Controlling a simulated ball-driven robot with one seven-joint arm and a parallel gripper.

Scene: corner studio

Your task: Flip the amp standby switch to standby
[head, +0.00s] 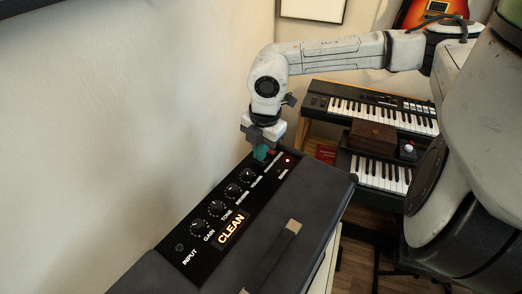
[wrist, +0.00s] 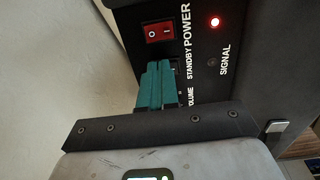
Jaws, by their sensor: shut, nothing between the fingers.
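The amp (head: 312,200) has a black top panel with a row of knobs and a lit CLEAN sign. My gripper (head: 260,152) is over the panel's far end. In the wrist view its teal fingers (wrist: 158,72) are shut together and empty, with their tips at the STANDBY label. The standby switch is mostly hidden behind the fingers; a small part (wrist: 175,68) shows at their right side. I cannot tell its position or whether the fingers touch it. The red power rocker (wrist: 165,31) sits just beyond the fingertips, and a red lamp (wrist: 214,22) glows beside it.
The wall (head: 120,110) runs close along the amp's left side. The amp's handle (head: 272,255) stands up on its top. Two keyboards (head: 375,108) are stacked beyond the amp, with a brown box (head: 373,138) between them and a guitar (head: 425,10) behind.

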